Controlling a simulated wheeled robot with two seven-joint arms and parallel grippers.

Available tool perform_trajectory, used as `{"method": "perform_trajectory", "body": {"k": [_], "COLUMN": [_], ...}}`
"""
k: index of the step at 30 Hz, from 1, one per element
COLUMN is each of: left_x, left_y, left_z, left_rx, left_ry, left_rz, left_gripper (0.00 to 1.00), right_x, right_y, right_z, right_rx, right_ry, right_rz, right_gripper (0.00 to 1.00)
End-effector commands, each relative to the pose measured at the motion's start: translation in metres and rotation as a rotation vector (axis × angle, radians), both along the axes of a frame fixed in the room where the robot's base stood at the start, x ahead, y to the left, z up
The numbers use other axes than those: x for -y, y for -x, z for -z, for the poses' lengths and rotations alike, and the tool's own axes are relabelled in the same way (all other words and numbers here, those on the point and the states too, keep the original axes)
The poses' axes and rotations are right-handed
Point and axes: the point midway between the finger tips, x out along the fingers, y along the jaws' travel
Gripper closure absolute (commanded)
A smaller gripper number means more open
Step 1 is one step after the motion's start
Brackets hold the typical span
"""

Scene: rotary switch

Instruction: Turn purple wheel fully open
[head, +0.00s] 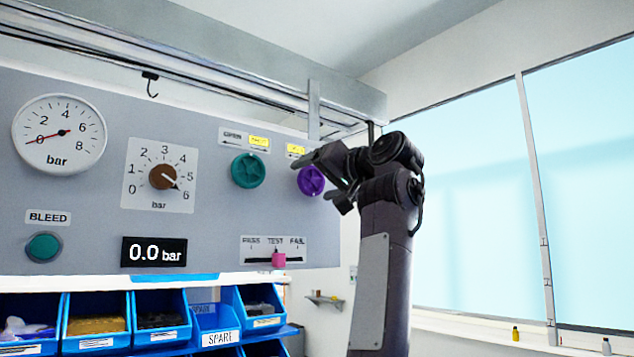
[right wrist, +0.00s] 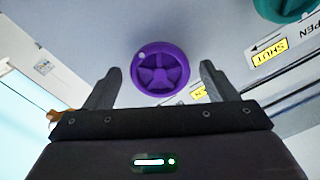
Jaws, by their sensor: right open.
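The purple wheel (head: 311,181) is mounted near the right end of the grey panel, right of a teal wheel (head: 248,171). In the right wrist view the purple wheel (right wrist: 160,68) shows its spokes and a pale dot on its upper left rim. My right gripper (head: 332,181) is at the wheel's right side in the head view, partly covering the label above it. In the right wrist view the right gripper (right wrist: 159,85) is open, its fingers to either side of the wheel and apart from it. My left gripper is not in view.
The panel holds a round gauge (head: 59,134) near 0, a brown knob (head: 163,177) pointing near 6, a 0.0 bar display (head: 154,251), a teal bleed button (head: 43,247) and a pink slider (head: 279,258) near TEST. Blue bins (head: 96,320) stand below. Windows are at right.

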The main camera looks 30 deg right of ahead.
Motion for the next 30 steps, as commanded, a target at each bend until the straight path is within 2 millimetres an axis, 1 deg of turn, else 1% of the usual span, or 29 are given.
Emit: {"method": "perform_trajectory", "body": {"k": [1,6,9,13,18,30], "left_x": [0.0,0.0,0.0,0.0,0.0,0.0], "left_y": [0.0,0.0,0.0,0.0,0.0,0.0], "left_z": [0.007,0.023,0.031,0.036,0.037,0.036], "left_rx": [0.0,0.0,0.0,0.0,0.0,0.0], "left_ry": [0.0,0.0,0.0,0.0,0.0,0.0], "left_rz": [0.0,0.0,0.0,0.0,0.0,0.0], "left_gripper": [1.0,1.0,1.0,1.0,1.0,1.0], "right_x": [0.001,0.004,0.005,0.006,0.006,0.006], "right_y": [0.006,0.036,0.053,0.067,0.073,0.073], "right_z": [0.002,0.004,0.004,0.003,0.001,0.001], "right_rx": [0.003,0.004,0.003,0.0,-0.001,-0.001], "right_ry": [0.0,0.001,0.0,-0.001,-0.001,0.0], "right_rz": [0.002,0.003,0.002,0.001,0.0,0.0], "right_gripper": [0.21,0.21,0.21,0.21,0.21,0.21]}}
